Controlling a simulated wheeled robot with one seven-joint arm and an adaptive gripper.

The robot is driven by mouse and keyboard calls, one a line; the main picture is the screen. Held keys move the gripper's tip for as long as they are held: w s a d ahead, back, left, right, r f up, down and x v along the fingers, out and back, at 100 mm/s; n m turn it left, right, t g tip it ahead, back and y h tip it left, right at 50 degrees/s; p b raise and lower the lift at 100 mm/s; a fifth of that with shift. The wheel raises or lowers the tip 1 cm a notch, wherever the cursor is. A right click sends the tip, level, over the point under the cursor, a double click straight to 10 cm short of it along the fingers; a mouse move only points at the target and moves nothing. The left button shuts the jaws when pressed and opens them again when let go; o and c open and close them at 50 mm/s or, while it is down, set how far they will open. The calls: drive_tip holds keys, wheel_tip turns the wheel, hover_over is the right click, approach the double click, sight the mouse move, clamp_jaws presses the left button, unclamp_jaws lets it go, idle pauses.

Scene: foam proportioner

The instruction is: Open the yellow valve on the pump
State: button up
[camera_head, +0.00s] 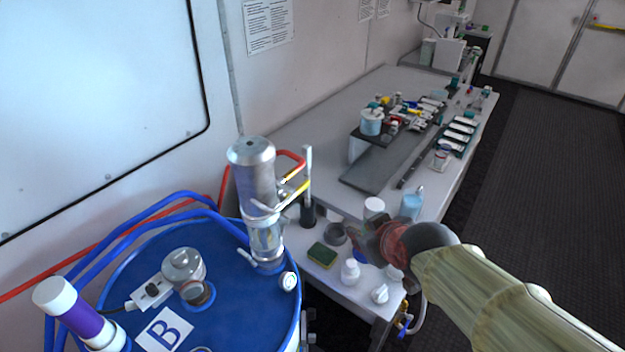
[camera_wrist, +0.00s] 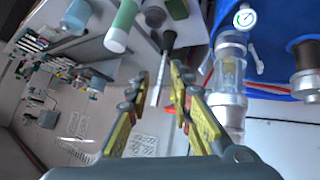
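The pump (camera_head: 255,190) is a metal cylinder standing upright on the blue drum (camera_head: 235,330). The yellow valve (camera_head: 297,192) is a short bar on the pump's right side, below a red handle (camera_head: 291,160). My gripper (camera_head: 366,238) is to the right of the valve and apart from it, over the white bench. In the wrist view my gripper (camera_wrist: 160,82) has its two yellow fingers spread, with a grey rod seen between them. The pump's clear section (camera_wrist: 231,75) shows right of the fingers. I cannot make out the yellow valve there.
A green sponge (camera_head: 322,255), white bottles (camera_head: 350,271) and a blue bottle (camera_head: 411,203) stand on the bench around my gripper. An upright grey post (camera_head: 308,170) stands right beside the valve. Blue hoses (camera_head: 140,222) cross behind the drum. The dark floor at right is clear.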

sight(304, 189)
drive_tip(key=shift+w+a+f+n+t+y+p, duration=0.1)
drive_tip(key=shift+w+a+f+n+t+p, duration=0.8)
drive_tip(key=shift+w+a+n+t+p, duration=1.8)
drive_tip(key=shift+w+a+f+n+t+y+p, duration=0.2)
drive_tip(key=shift+w+a+f+n, duration=1.2)
drive_tip(key=shift+w, duration=2.95)
drive_tip(key=shift+w+a+f+n+t+p, duration=0.45)
drive_tip(key=shift+w+a+n+t+p, duration=0.95)
drive_tip(key=shift+w+a+n, duration=1.7)
drive_tip(key=shift+w+d+m, duration=0.4)
drive_tip(key=shift+w+d, duration=0.05)
drive_tip(key=shift+d, duration=0.2)
drive_tip(key=shift+c, duration=0.7)
drive_tip(key=c, duration=0.4)
clamp_jaws()
